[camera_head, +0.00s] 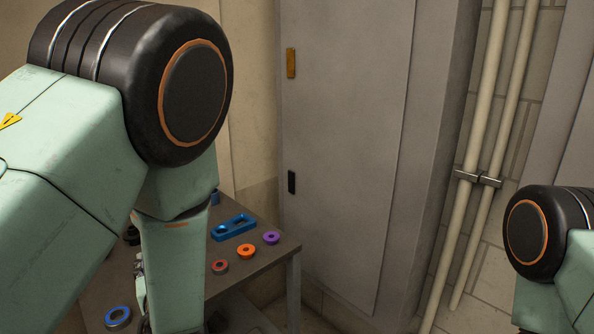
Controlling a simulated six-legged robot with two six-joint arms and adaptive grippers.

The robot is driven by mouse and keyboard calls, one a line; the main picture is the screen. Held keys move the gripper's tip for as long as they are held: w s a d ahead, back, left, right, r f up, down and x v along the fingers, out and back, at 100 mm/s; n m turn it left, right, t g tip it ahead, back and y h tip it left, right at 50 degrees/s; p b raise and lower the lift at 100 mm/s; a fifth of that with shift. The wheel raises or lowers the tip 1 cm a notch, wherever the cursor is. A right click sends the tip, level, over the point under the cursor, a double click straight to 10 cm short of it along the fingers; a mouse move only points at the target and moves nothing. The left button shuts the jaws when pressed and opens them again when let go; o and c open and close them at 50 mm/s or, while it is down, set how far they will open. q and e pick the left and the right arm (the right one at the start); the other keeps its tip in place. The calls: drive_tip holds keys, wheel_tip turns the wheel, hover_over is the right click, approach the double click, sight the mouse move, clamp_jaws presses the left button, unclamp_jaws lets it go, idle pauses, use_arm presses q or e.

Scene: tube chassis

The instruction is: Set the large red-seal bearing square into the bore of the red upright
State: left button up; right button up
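A small ring with a red face and a dark centre (219,267) lies on the dark table (262,272), close to the right side of my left arm's lower link. It may be the red-seal bearing; its size class is hard to judge from here. I cannot make out the red upright or its bore; my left arm covers much of the table. My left arm reaches down over the table, and its gripper is not distinguishable behind and below the link. My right arm shows only at the right edge, with its gripper out of frame.
An orange ring (246,251), a purple ring (271,238) and a blue block with recesses (233,228) lie along the table's right part. A blue ring (118,317) lies at front left. A grey cabinet (345,130) stands behind; pipes (480,140) run up the wall.

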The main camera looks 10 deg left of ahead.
use_arm(q)
drive_tip(key=d+f+m+t+h, duration=0.3)
drive_tip(key=d+f+m+h, duration=0.1)
drive_tip(key=d+m+h, duration=0.65)
drive_tip(key=shift+s+d+m+g+h, duration=1.3)
drive_tip(key=shift+s+d+m+h, duration=0.8)
drive_tip(key=shift+s+h, duration=2.1)
drive_tip(key=w+f+n+t+y, duration=0.1)
drive_tip(key=w+n+y, duration=0.2)
drive_tip(key=w, duration=0.3)
drive_tip(key=a+r+n+y, duration=0.1)
drive_tip(key=a+n+y, duration=0.3)
drive_tip(key=a+y, duration=0.1)
drive_tip(key=w+a+r+n+g+y, duration=0.1)
drive_tip(key=a+r+n+y, duration=0.1)
drive_tip(key=a+n+y, duration=0.1)
drive_tip(key=w+a+r+n+y, duration=0.1)
drive_tip(key=a+r+n+y, duration=0.1)
drive_tip(key=a+n+y, duration=0.2)
drive_tip(key=shift+w+a+n+y, duration=0.2)
drive_tip(key=shift+a+y, duration=0.45)
drive_tip(key=shift+y, duration=0.35)
drive_tip(key=shift+w+a+n+y, duration=0.1)
drive_tip(key=shift+a+n+y, duration=0.05)
drive_tip(key=shift+a+y, duration=0.65)
drive_tip(key=shift+s+a+g+y, duration=0.2)
drive_tip(key=shift+s+g+y, duration=0.05)
drive_tip(key=shift+g+y, duration=0.15)
